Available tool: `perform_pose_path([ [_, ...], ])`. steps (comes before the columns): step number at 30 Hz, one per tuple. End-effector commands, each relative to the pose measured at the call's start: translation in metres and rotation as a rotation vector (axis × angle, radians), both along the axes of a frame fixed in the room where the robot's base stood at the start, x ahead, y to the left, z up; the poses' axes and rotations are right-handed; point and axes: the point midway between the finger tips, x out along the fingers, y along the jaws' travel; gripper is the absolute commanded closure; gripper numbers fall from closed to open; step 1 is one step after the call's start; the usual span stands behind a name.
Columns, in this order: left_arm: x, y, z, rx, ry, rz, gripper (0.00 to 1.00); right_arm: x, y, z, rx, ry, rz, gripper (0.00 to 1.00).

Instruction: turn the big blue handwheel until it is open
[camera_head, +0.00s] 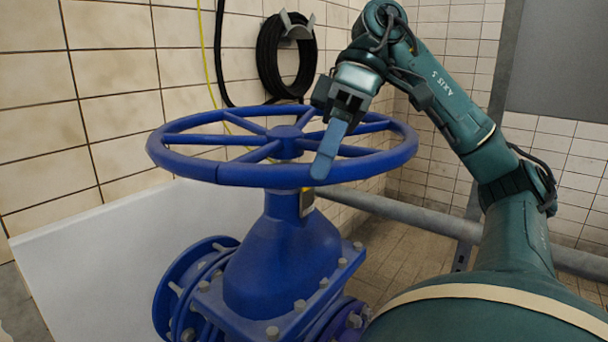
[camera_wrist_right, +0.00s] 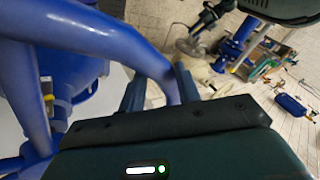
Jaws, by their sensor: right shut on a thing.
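The big blue handwheel (camera_head: 236,177) lies level on top of a blue valve body (camera_head: 283,255) in the middle of the head view. It has several spokes meeting at a central hub. My right gripper (camera_head: 325,165) reaches down from the upper right and is shut on the wheel's rim at the near right side. In the right wrist view the rim (camera_wrist_right: 150,62) passes between the two fingers of my right gripper (camera_wrist_right: 160,88). The far finger is partly hidden by the rim in the head view. My left gripper is not in view.
A tiled wall (camera_head: 110,75) stands close behind the wheel. A black coiled hose (camera_head: 270,62) hangs on it, with a yellow cable beside it. A white panel (camera_head: 90,265) is at the left. A grey horizontal pipe (camera_head: 415,215) runs behind the valve to the right.

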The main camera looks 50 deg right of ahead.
Motion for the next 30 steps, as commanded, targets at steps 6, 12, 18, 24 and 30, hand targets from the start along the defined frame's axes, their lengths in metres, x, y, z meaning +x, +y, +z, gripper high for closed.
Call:
perform_pose_path([
  [6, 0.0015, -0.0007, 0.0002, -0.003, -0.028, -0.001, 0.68, -0.0054, -0.0034, 0.0011, -0.002, 0.004, 0.025, 1.00],
  [12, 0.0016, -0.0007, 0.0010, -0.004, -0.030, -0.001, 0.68, -0.0059, -0.0038, 0.0015, -0.003, 0.006, 0.024, 1.00],
  [18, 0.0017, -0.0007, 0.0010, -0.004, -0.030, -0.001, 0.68, -0.0060, -0.0039, 0.0014, -0.004, 0.007, 0.024, 0.62],
  [24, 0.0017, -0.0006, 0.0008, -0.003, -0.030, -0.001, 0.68, -0.0051, -0.0039, 0.0009, -0.004, 0.005, 0.023, 0.51],
  [30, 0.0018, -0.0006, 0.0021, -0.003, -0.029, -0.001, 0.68, -0.0043, -0.0039, 0.0021, -0.002, 0.004, 0.022, 0.51],
])
